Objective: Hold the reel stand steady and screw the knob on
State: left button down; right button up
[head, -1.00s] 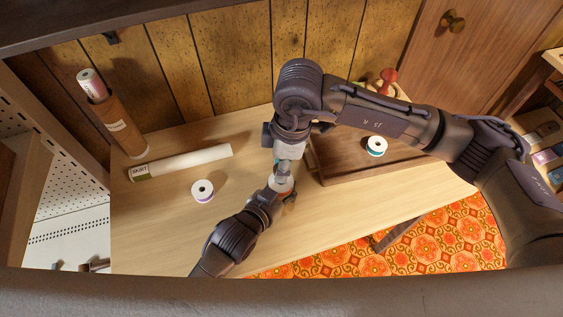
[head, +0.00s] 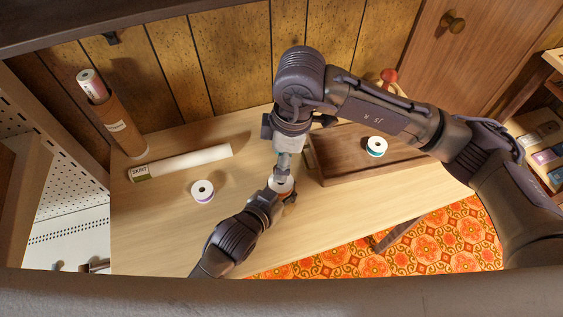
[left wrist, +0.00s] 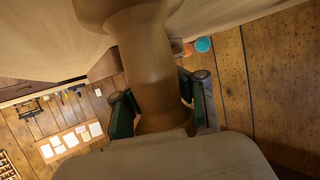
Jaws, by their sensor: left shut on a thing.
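The reel stand shows in the left wrist view as a brown turned wooden post (left wrist: 150,60). My left gripper (left wrist: 162,105) is shut on it, one green-padded finger on each side. In the head view my left gripper (head: 272,197) reaches in from the lower left at the stand, where a white reel top (head: 281,184) shows. My right gripper (head: 283,170) points down directly above that top. Its fingertips are small and partly merged with the stand, so I cannot tell whether they are open or shut. I cannot make out the knob there.
A white reel with a purple edge (head: 203,191) and a rolled pattern (head: 190,161) lie on the table (head: 160,235) at left. A cardboard tube (head: 122,125) stands behind. A wooden tray (head: 340,172) at right holds a teal-edged reel (head: 376,147); a red rounded thing (head: 389,76) is behind it.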

jog(key=shift+r, duration=1.15)
jog(key=shift+c, duration=0.4)
